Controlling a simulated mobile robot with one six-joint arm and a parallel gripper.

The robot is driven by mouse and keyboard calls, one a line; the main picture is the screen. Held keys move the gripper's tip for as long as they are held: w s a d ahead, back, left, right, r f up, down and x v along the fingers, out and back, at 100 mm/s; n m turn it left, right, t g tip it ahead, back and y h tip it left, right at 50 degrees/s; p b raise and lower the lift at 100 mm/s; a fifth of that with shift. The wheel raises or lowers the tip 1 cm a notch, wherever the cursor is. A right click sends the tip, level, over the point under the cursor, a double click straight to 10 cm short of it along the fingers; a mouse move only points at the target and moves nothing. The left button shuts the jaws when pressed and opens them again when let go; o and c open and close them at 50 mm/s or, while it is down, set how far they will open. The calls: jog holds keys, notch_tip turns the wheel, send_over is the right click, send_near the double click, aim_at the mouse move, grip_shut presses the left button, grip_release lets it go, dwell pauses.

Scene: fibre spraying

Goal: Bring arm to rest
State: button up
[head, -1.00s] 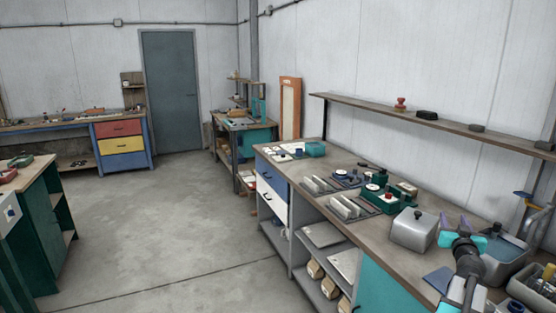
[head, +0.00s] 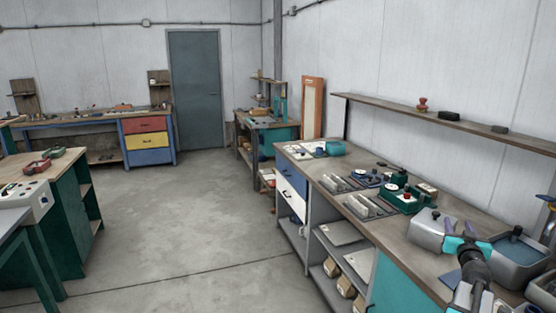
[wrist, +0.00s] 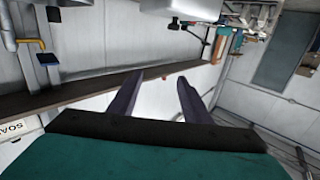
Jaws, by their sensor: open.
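My gripper (head: 459,229) is at the lower right of the head view, above the right-hand workbench (head: 330,179) and close to a grey lidded box (head: 428,230). In the wrist view its two dark fingers (wrist: 160,98) stand apart with nothing between them. The wrist view is tilted and shows the wall shelf, the floor and the door beyond the fingers. My arm comes up from the bottom edge of the head view.
The bench holds green and blue fixtures (head: 400,195) and a grey bin (head: 520,255) right of my gripper. A wall shelf (head: 450,122) runs above it. Open floor (head: 190,215) lies left, before a green bench (head: 75,210) and a grey door (head: 194,80).

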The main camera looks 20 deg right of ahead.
jog(key=w+a+f+n+t+y+b, duration=0.1)
jog(key=w+a+f+y+b, duration=0.15)
jog(key=w+a+f, duration=0.75)
jog(key=w+a+f+n+y+b, duration=0.1)
jog(key=w+a+f+y, duration=0.2)
jog(key=w+a+f, duration=0.75)
jog(key=s+a+f+g+y+b, duration=0.1)
jog(key=a+f+g+y+b, duration=0.15)
jog(key=a+f, duration=1.95)
jog(key=s+a+f+g+b, duration=0.1)
jog(key=s+a+f+g, duration=0.3)
jog(key=s+a+f, duration=0.6)
jog(key=s+a+f+g+b, duration=0.2)
jog(key=s+a+f+g, duration=0.2)
jog(key=s+a+f, duration=0.55)
jog(key=s+a+f+n+g+y, duration=0.1)
jog(key=s+a+f+n+g, duration=0.1)
jog(key=s, duration=0.9)
jog(key=s+a+f+n+g+y, duration=0.2)
jog(key=s+a+n+g, duration=0.2)
jog(key=s+g, duration=0.3)
jog(key=s, duration=0.5)
jog(key=shift+s+f+y, duration=0.2)
jog(key=shift+s+y, duration=0.1)
